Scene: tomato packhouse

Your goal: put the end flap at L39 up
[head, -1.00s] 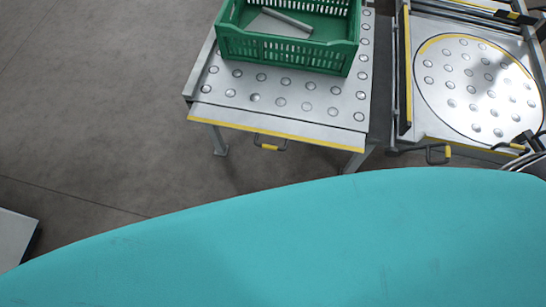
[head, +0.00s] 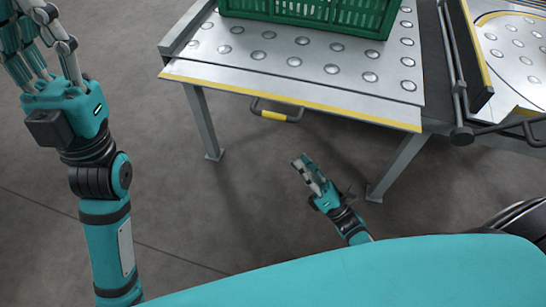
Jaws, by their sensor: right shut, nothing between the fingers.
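The end flap (head: 290,92) is a bare metal plate with a yellow front edge. It runs along the near end of the ball-top table; a seam divides it from the studded top. Its exact tilt is hard to tell. A black handle with a yellow grip (head: 275,115) hangs under its edge. My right gripper (head: 301,163) is shut and empty, below and in front of the handle, apart from it. My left gripper (head: 30,15) is at the top left, cut by the frame, left of the table. No L39 label is readable.
A green crate (head: 310,10) stands on the table's studded top (head: 300,62). To the right is a turntable unit (head: 515,60) with a yellow-edged plate and a black handle (head: 500,127). Table legs (head: 203,125) stand below the flap. The grey floor at the left is clear.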

